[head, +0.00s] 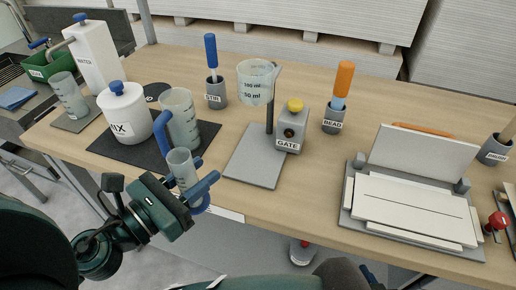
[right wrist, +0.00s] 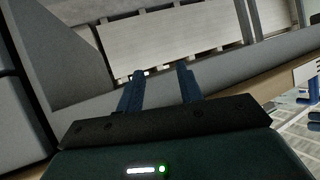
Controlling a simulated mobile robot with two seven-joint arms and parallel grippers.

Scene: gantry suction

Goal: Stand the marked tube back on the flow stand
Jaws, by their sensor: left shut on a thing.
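Any marks on the tube are too small to read. The grey flow stand (head: 255,158) is to the right of the tube, with a flat base and an upright post. A clear graduated cup (head: 256,84) is at the top of the post. My right gripper (right wrist: 160,90) shows in the right wrist view, fingers apart with nothing between them.
The GATE box (head: 291,130) with a yellow knob stands at the flow stand's right. A white jar (head: 126,122) and clear beaker (head: 181,112) stand on the dark mat (head: 104,148) to the left. BEAD (head: 334,118) and STIR (head: 216,92) holders stand behind. The stand's front base is bare.

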